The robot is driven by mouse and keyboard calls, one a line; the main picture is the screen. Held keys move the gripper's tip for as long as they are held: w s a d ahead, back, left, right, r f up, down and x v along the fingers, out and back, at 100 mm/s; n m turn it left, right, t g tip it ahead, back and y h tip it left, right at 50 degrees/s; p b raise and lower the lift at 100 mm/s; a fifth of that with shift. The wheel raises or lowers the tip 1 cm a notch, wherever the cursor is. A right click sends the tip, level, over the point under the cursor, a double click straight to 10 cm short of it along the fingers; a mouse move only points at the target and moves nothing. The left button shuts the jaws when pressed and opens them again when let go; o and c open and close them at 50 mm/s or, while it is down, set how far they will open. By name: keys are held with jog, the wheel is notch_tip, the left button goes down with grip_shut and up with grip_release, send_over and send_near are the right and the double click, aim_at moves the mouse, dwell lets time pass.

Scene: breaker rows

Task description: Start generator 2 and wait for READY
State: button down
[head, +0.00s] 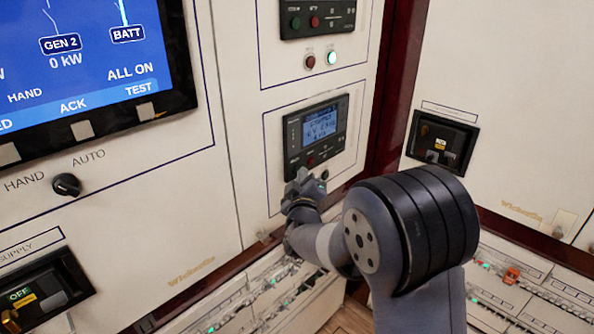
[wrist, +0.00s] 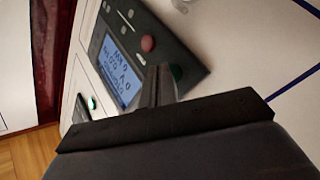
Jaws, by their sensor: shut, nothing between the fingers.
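A dark generator controller (head: 344,136) with a lit blue display (head: 319,126) is set in the white panel. The display text is too small to read surely. A red button (head: 311,161) sits below the display. In the wrist view the display (wrist: 116,73), the red button (wrist: 147,43) and a green button (wrist: 176,71) show. My gripper (head: 303,180) is shut and empty at the controller's lower left. In the wrist view its fingertips (wrist: 155,84) overlap the controller's edge beside the green button; contact cannot be told. The large screen (head: 70,62) reads GEN 2, 0 kW.
Another controller (head: 317,17) is above, with a lit lamp (head: 332,58) below it. A HAND/AUTO knob (head: 67,185) is at left. A black switch (head: 441,143) is on the right-hand panel. Rows of breakers (head: 510,285) lie below. My arm covers part of the lower middle.

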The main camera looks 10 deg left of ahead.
jog(key=shift+w+a, duration=0.15)
jog(key=shift+a, duration=0.1)
jog(key=shift+d, duration=0.1)
dwell(0.5)
jog(key=shift+s+d+b, duration=0.45)
jog(key=shift+d, duration=0.1)
jog(key=s+d+b, duration=0.1)
jog(key=d, duration=0.1)
jog(key=s+d+b, duration=0.1)
jog(key=s+d, duration=0.1)
dwell(0.4)
jog(key=shift+a, duration=0.15)
dwell(0.4)
